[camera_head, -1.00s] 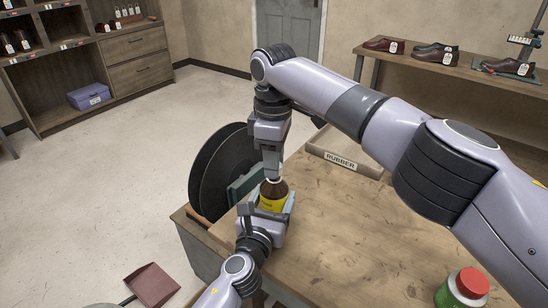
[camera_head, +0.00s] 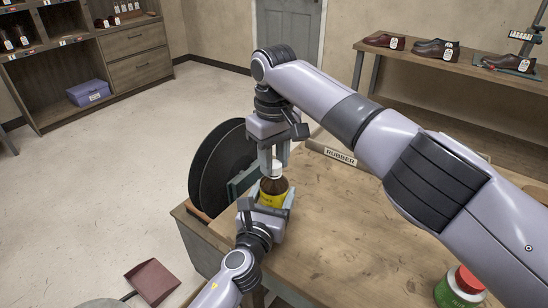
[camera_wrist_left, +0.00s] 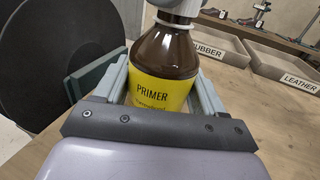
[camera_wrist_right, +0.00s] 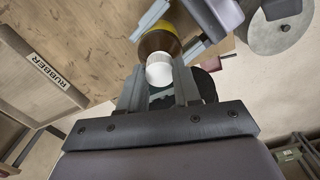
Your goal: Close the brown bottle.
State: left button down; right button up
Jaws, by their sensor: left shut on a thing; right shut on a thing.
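The brown bottle (camera_head: 273,191) with a yellow label stands upright at the table's left end. My left gripper (camera_head: 266,205) is shut around its body; in the left wrist view the label reads PRIMER (camera_wrist_left: 155,92). My right gripper (camera_head: 273,156) points down from above and is shut on the white cap (camera_head: 275,169). The cap is at the bottle's mouth; it also shows between the fingers in the right wrist view (camera_wrist_right: 159,69). In the left wrist view white shows at the neck (camera_wrist_left: 178,12), cut by the frame's top edge. I cannot tell how far the cap is seated.
A dark round disc (camera_head: 217,165) and a green block stand close left of the bottle. A tray marked RUBBER (camera_wrist_left: 220,48) and one marked LEATHER (camera_wrist_left: 290,75) lie behind. The middle of the table is clear.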

jog(key=m, duration=2.1)
jog(key=shift+m, duration=0.3)
jog(key=shift+d, duration=0.1)
jog(key=o, duration=1)
jog(key=shift+r, duration=2.25)
